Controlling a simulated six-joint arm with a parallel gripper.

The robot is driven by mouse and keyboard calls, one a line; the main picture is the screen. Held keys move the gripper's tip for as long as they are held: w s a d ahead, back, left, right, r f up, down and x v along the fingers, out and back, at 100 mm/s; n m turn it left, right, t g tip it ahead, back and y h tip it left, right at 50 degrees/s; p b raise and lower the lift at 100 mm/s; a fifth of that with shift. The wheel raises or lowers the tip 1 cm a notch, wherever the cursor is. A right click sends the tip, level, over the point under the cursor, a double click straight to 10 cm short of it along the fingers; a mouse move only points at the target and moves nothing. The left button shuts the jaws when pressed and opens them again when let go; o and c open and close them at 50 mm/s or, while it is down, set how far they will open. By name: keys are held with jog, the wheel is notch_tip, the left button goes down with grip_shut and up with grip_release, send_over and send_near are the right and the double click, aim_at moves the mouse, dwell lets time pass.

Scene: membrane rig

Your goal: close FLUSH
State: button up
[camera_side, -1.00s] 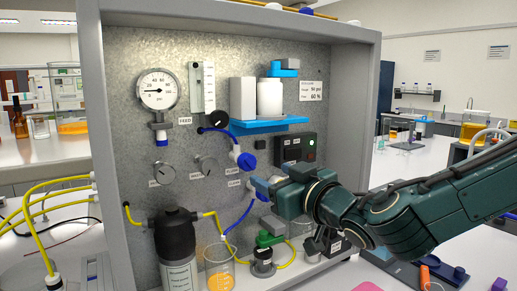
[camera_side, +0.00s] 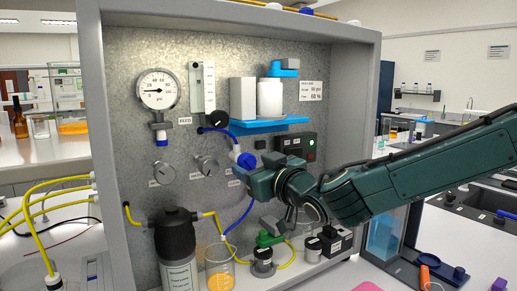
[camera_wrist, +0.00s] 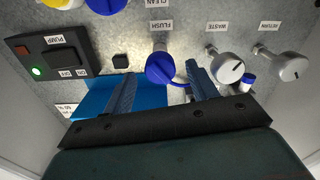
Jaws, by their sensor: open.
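The FLUSH valve has a blue handle (camera_wrist: 160,68) beside its FLUSH label in the wrist view, where labels appear upside down. In the side view the blue and white valve (camera_side: 241,156) sits on the grey panel, right of the two grey knobs. My gripper (camera_wrist: 159,72) is open, with one finger on each side of the blue handle in the wrist view. I cannot tell whether either finger touches it. In the side view my gripper (camera_side: 250,180) is just below and right of the valve; its fingertips are hard to make out there.
The WASTE knob (camera_wrist: 230,68) and RETURN knob (camera_wrist: 287,66) lie to the right in the wrist view. The pump switch box (camera_wrist: 52,53) shows a green light at left. A blue shelf (camera_side: 270,124) holds white containers.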

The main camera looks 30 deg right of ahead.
aim_at(242, 159)
jog(key=shift+w, duration=3.05)
jog(key=c, duration=1)
